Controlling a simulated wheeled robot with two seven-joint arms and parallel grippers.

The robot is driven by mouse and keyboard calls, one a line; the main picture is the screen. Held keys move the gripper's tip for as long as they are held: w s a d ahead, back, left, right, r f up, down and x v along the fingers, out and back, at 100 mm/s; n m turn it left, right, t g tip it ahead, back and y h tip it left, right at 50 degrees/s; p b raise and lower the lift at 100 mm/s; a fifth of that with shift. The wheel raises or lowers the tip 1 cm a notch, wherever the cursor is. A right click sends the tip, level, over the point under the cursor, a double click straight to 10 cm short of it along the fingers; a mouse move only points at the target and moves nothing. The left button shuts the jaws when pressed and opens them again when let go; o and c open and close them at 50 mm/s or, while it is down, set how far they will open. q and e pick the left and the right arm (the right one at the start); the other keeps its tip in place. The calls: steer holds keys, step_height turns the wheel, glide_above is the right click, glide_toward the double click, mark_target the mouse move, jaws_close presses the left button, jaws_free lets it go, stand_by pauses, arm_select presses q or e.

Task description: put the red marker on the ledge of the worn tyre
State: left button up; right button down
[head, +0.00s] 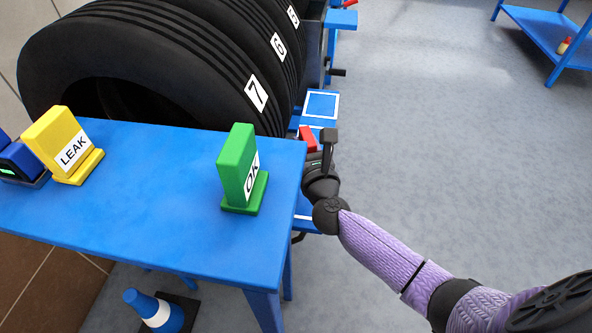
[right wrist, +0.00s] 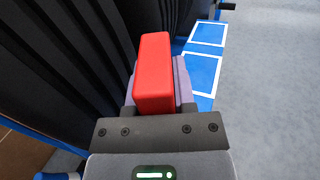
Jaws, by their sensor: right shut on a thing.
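The red marker (head: 307,138) is in my right gripper (head: 319,145), which is shut on it just past the table's right edge. In the right wrist view the red marker (right wrist: 153,72) stands up between the fingers. Black tyres stand in a row, numbered 7 (head: 225,88), 6 (head: 278,70) and 5 (head: 293,25). I cannot tell from their treads which is worn. Blue ledges with white outlined squares run beside the tyres; one ledge (head: 321,104) is bare, and it also shows in the right wrist view (right wrist: 207,33). My left gripper is not in view.
A blue table (head: 150,215) in front carries a green OK marker (head: 238,165) and a yellow LEAK marker (head: 62,142). A blue cone (head: 155,312) stands on the floor below. A blue shelf (head: 540,30) is at the far right. The grey floor on the right is clear.

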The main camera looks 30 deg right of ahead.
step_height(320, 180, down, 11)
steer(key=b, duration=0.8)
steer(key=shift+r, duration=0.2)
steer(key=shift+r+p, duration=0.3)
steer(key=shift+r, duration=0.05)
steer(key=shift+f, duration=0.2)
steer(key=shift+c, duration=2.4)
jaws_free()
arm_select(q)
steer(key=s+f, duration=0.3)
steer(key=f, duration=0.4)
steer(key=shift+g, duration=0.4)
arm_select(e)
steer(key=shift+o, duration=0.2)
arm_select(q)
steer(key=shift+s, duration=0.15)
